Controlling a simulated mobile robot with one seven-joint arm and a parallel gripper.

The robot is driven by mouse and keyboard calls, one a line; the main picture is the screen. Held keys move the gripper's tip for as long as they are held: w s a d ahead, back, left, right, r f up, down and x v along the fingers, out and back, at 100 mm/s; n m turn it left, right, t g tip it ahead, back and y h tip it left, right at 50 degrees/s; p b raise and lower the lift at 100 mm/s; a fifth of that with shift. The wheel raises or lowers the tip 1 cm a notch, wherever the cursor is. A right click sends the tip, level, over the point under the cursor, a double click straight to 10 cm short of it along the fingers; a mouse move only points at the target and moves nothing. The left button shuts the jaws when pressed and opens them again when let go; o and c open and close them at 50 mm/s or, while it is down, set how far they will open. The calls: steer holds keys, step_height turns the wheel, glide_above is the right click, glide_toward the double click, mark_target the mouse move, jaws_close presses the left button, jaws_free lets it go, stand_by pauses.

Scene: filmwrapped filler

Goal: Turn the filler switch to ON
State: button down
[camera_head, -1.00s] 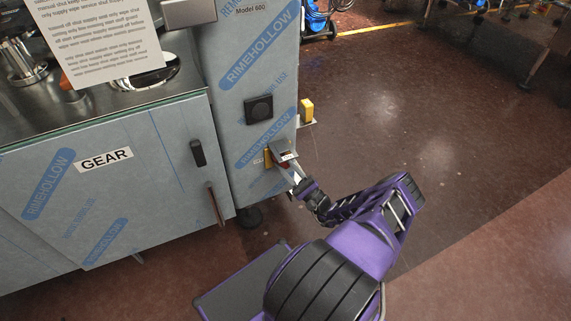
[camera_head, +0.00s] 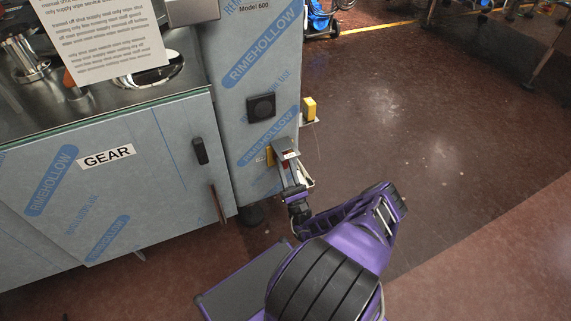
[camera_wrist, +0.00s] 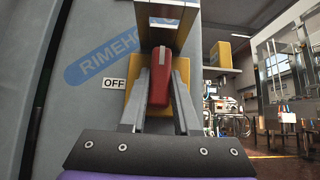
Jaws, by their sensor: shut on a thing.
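The filler switch has a red handle (camera_wrist: 160,78) on a yellow plate (camera_wrist: 181,74), under a metal hood (camera_wrist: 166,14) on the wrapped machine front. In the wrist view the handle stands nearly upright, and an OFF label (camera_wrist: 114,83) is on its left. No ON label is visible. My gripper (camera_wrist: 160,92) has a finger on each side of the red handle and is shut on it. In the head view my gripper (camera_head: 290,174) is at the switch, where the yellow plate (camera_head: 270,155) shows in part beside the hood (camera_head: 286,149).
A yellow box (camera_head: 308,109) sticks out at the machine's right side. A black square fitting (camera_head: 261,107) is above the switch. The cabinet (camera_head: 110,195) marked GEAR, with dark handles, stands to the left. Open floor (camera_head: 440,150) lies to the right.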

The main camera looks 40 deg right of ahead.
stand_by(0.4)
steer(key=c, duration=0.6)
jaws_free()
steer(key=shift+c, duration=0.2)
steer(key=shift+s+f, duration=0.15)
